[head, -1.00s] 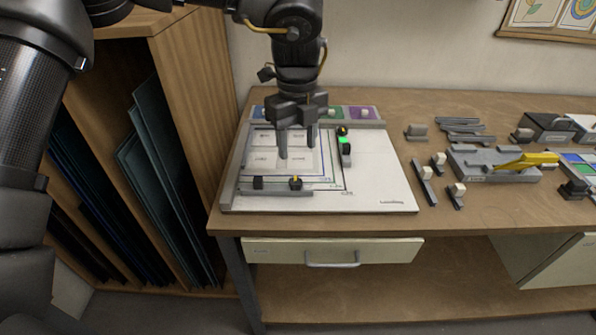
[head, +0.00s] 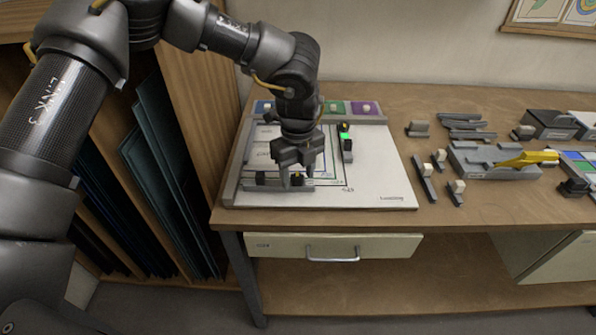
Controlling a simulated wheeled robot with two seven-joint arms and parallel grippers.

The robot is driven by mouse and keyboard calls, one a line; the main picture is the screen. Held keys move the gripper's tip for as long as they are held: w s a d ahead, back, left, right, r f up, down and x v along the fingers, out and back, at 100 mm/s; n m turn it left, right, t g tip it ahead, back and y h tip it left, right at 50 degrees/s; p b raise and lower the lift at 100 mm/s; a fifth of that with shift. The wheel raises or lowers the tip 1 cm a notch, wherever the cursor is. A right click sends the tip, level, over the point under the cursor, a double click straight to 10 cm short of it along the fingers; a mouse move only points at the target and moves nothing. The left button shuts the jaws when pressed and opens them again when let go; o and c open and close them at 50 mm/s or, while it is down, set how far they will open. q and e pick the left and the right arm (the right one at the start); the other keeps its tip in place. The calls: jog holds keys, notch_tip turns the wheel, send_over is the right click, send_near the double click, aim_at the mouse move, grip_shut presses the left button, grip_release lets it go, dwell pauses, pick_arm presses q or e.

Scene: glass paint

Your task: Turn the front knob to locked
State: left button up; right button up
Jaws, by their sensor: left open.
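A white board (head: 380,188) lies on the bench with a grey rail along its front edge. The front knob (head: 297,181), black with a yellow mark, is on that front rail, partly hidden by my left gripper. My left gripper (head: 298,181) points down over the knob with its fingers apart, one on each side; I cannot tell whether they touch it. The knob's exact turn is too small to read. A second knob (head: 344,128), black and yellow, sits beside a green-lit block (head: 347,141) at the right. My right gripper is not in view.
A black block (head: 260,178) sits on the front rail left of the gripper. Colored squares line the board's back rail (head: 374,119). Grey fixtures and a yellow-handled tool (head: 528,159) stand to the right. A wooden rack (head: 190,75) with dark sheets is close on the left.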

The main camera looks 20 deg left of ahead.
pick_arm(q)
jog(key=shift+f, duration=0.1)
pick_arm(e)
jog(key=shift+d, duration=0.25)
pick_arm(q)
jog(key=shift+c, duration=0.6)
jog(key=c, duration=0.8)
jog(key=shift+c, duration=0.2)
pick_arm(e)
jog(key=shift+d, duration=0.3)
